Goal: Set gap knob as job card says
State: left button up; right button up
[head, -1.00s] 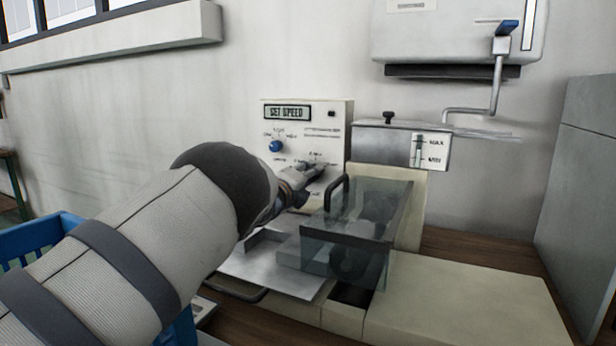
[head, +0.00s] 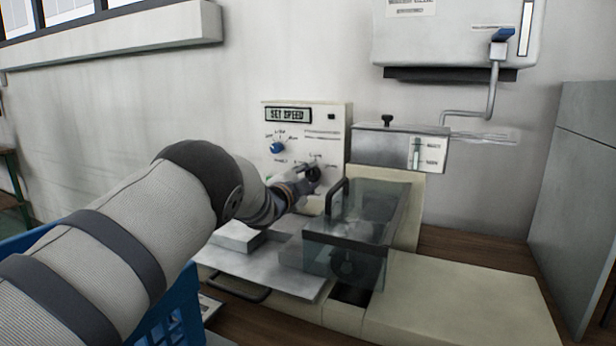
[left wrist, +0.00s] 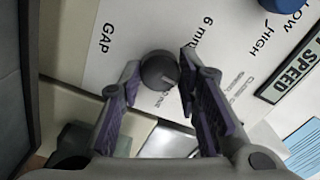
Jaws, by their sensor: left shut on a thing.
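The gap knob (left wrist: 158,70) is a dark round knob on the cream panel (head: 338,120), beside the printed words "GAP" and "6 m…" in the left wrist view. In the head view the knob (head: 313,174) shows dark at my left fingertips. My left gripper (left wrist: 161,73) is shut on the knob, with one purple-padded finger on each side. It also shows in the head view (head: 303,184). The dial marks near the knob are partly covered and too small to read fully. My right gripper is out of view. I cannot identify a job card.
A blue knob (head: 277,147) and a display reading "SET SPEED" (head: 288,115) are on the same panel. A clear guard (head: 350,228) with a dark handle stands close to the right of my gripper. A blue crate (head: 178,312) is below my left arm.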

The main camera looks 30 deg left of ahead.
pick_arm(q)
jog(key=n, duration=0.6)
jog(key=shift+r, duration=0.1)
jog(key=n, duration=0.6)
jog(key=shift+n, duration=0.3)
dwell(0.3)
jog(key=o, duration=1.1)
jog(key=shift+o, duration=0.2)
jog(key=s, duration=1.2)
jog(key=shift+d, duration=0.35)
